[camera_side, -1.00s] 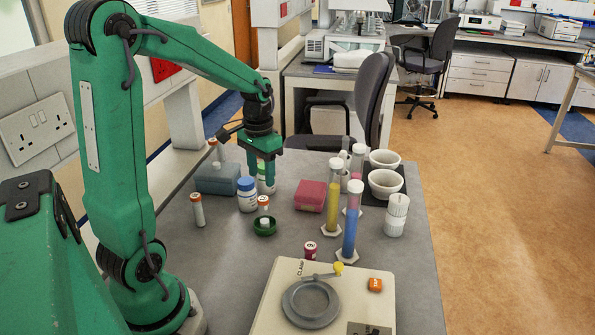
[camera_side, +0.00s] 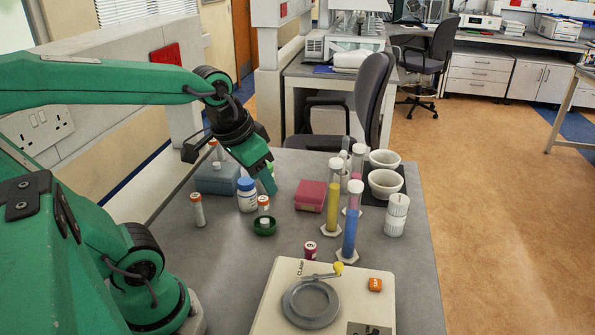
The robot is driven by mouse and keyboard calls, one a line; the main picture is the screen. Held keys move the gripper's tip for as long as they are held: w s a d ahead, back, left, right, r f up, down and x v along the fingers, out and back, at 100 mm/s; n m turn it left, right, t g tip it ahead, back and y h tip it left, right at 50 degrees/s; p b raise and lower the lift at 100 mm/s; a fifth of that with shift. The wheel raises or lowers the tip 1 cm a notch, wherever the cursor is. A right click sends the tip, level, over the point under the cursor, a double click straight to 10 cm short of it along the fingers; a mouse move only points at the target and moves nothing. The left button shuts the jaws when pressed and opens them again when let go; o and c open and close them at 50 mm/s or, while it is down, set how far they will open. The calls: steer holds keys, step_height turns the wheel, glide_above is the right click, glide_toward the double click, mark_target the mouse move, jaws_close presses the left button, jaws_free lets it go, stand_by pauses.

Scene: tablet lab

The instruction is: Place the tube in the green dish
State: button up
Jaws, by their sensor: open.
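The green dish (camera_side: 264,229) sits on the grey bench, in front of a blue-capped white bottle. A small white tube with an orange cap (camera_side: 263,202) stands upright at the dish, its lower end appearing inside the rim.
The blue-capped bottle (camera_side: 247,194), blue box (camera_side: 217,178) and pink box (camera_side: 310,196) stand close to my gripper. Tall yellow (camera_side: 333,207) and blue (camera_side: 350,227) cylinders stand right. The clamp plate (camera_side: 268,312) is in front. Bare bench lies left of the dish.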

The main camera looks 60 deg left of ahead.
steer(key=shift+m+t, duration=0.3)
steer(key=shift+t, duration=0.3)
steer(key=shift+s+d+r, duration=0.15)
steer(key=shift+s+d, duration=0.55)
steer(key=shift+s, duration=0.05)
steer(key=shift+s+d+r, duration=0.15)
steer(key=shift+s+d, duration=0.5)
steer(key=shift+s, duration=0.05)
